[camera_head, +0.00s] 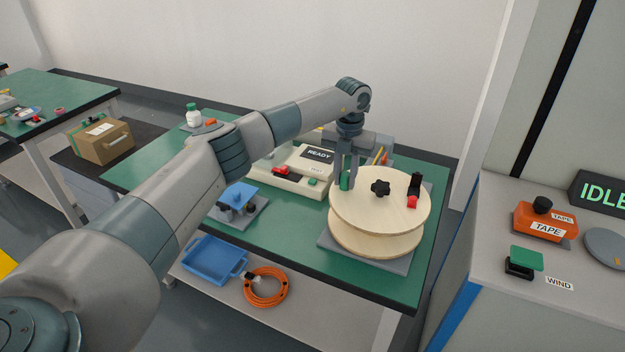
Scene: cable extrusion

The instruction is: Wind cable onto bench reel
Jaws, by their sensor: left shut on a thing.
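The bench reel (385,205) has two pale wooden discs and stands on a grey base plate (398,265) on the green bench. A black star knob (380,188) sits at its middle, and a black and red clip (413,190) sits near its right edge. My left gripper (349,182) reaches down at the reel's far left edge and is shut on a green upright piece, seemingly a handle on the top disc. My fingers partly hide it. An orange cable coil (265,287) lies on the lower shelf. No cable shows clearly on the reel. My right gripper is out of view.
A machine marked READY (298,170) stands behind the reel. A blue tool (240,197) and a blue tray (214,260) are at the left.

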